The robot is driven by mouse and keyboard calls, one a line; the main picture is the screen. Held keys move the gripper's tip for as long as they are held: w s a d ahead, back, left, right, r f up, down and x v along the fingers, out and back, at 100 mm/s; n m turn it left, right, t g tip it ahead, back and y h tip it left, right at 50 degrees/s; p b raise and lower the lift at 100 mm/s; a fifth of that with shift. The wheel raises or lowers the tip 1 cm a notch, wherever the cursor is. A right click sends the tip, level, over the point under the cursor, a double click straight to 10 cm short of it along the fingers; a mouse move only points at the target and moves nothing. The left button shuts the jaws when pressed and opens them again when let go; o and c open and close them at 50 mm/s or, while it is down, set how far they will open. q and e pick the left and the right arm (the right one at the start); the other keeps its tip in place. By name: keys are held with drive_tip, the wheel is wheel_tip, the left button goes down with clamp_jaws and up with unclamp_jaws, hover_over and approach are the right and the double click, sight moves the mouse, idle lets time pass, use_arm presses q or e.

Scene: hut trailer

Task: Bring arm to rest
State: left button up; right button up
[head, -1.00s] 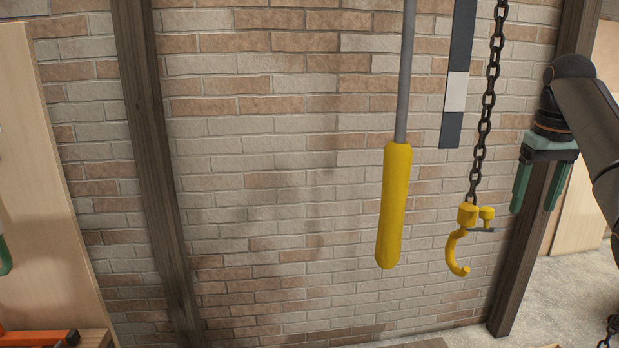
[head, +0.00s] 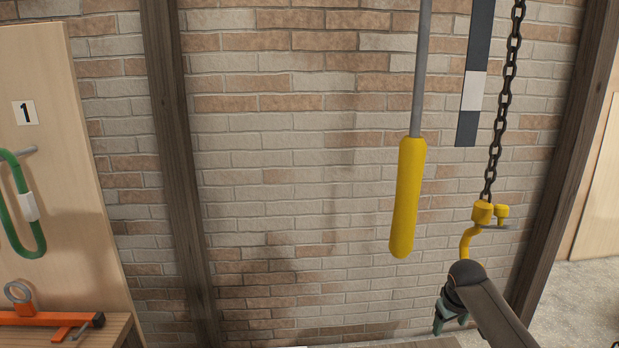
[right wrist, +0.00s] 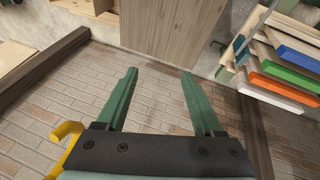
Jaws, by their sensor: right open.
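My right gripper (head: 449,318), green with a dark arm link above it, hangs low at the right of the head view. It is partly hidden behind my own arm and overlaps the lower part of the yellow hook (head: 468,240) in the picture. In the right wrist view its two green fingers (right wrist: 159,73) stand wide apart with nothing between them. The yellow hook also shows beside the gripper's base in that view (right wrist: 66,143); I cannot tell whether they touch. My left gripper is not in view.
A dark chain (head: 502,100) carries the hook. A yellow handle (head: 407,198) hangs on a grey rod. A board (head: 62,190) with a green loop (head: 38,245) is at left, above an orange tool (head: 35,320). A coloured shelf (right wrist: 285,75) shows in the wrist view.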

drive_tip(key=s+a+f+n+t+y, duration=0.1)
drive_tip(key=s+a+f, duration=0.55)
drive_tip(key=f, duration=0.25)
drive_tip(key=s+a+f+t+y, duration=0.1)
drive_tip(key=s+a+f+y, duration=0.1)
drive_tip(key=s+a+f, duration=0.5)
drive_tip(key=s+a+t, duration=0.1)
drive_tip(key=s, duration=1)
drive_tip(key=s+a+f+m+t+y, duration=0.1)
drive_tip(key=s+t, duration=0.1)
drive_tip(key=s, duration=0.9)
drive_tip(key=shift+a+f+m, duration=0.25)
drive_tip(key=shift+a+m, duration=0.05)
drive_tip(key=shift+c, duration=0.2)
